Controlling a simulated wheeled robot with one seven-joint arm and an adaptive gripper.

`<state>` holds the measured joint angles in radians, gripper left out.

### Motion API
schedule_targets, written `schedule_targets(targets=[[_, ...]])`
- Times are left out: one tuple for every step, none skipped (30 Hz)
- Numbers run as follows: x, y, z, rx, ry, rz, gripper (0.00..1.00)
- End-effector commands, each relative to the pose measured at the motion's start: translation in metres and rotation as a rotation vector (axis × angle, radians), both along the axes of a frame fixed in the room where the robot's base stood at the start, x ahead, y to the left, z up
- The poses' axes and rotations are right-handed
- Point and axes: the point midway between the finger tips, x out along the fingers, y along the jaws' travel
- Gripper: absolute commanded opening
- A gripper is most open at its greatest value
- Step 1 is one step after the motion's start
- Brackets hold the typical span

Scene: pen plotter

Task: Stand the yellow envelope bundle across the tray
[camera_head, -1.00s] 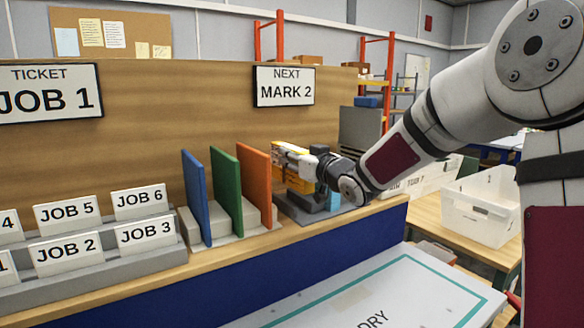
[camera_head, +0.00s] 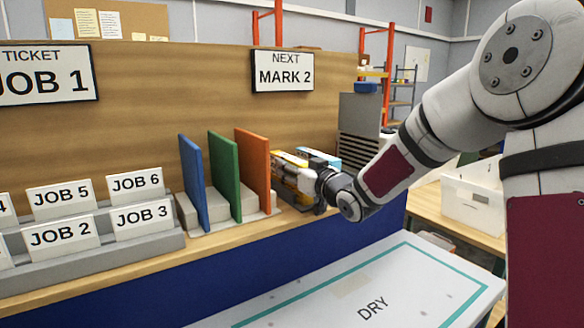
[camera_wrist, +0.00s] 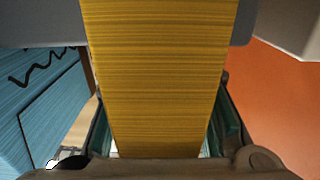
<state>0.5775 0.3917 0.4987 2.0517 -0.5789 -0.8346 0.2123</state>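The yellow envelope bundle (camera_wrist: 155,80) fills the middle of the wrist view, between the two fingers of my gripper (camera_wrist: 160,130). The teal finger pads lie along both its sides, and it appears held. In the head view, the bundle (camera_head: 292,158) shows only in small parts behind my gripper (camera_head: 290,174), just right of the orange divider (camera_head: 254,168). A blue bundle (camera_head: 324,157) stands behind and to the right of the gripper; it is at the left in the wrist view (camera_wrist: 45,105). The tray is mostly hidden, and I cannot tell whether the yellow bundle touches it.
The orange panel (camera_wrist: 280,105) is close on the right in the wrist view. Green (camera_head: 225,176) and blue (camera_head: 193,185) dividers stand further left, beside the job-card rack (camera_head: 95,252). A grey stack (camera_head: 360,128) stands behind. The DRY board (camera_head: 350,285) in front is clear.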

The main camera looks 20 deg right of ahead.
Motion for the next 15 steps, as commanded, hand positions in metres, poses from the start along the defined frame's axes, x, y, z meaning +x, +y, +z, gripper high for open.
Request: schedule_targets(targets=[[0.0,0.0,0.001,0.0,0.0,0.0,0.46],[0.0,0.0,0.001,0.0,0.0,0.0,0.46],[0.0,0.0,0.001,0.0,0.0,0.0,0.46],[0.0,0.0,0.001,0.0,0.0,0.0,0.46],[0.0,0.0,0.001,0.0,0.0,0.0,0.46],[0.0,0.0,0.001,0.0,0.0,0.0,0.46],[0.0,0.0,0.001,0.0,0.0,0.0,0.46],[0.0,0.0,0.001,0.0,0.0,0.0,0.46],[0.0,0.0,0.0,0.0,0.0,0.0,0.46],[0.0,0.0,0.0,0.0,0.0,0.0,0.46],[0.0,0.0,0.0,0.0,0.0,0.0,0.46],[-0.001,-0.001,0.0,0.0,0.0,-0.001,0.46],[-0.004,-0.002,0.0,-0.001,0.001,-0.001,0.46],[-0.008,-0.003,0.0,-0.001,0.001,-0.002,0.46],[-0.013,-0.005,0.001,-0.001,0.0,-0.002,0.46]])
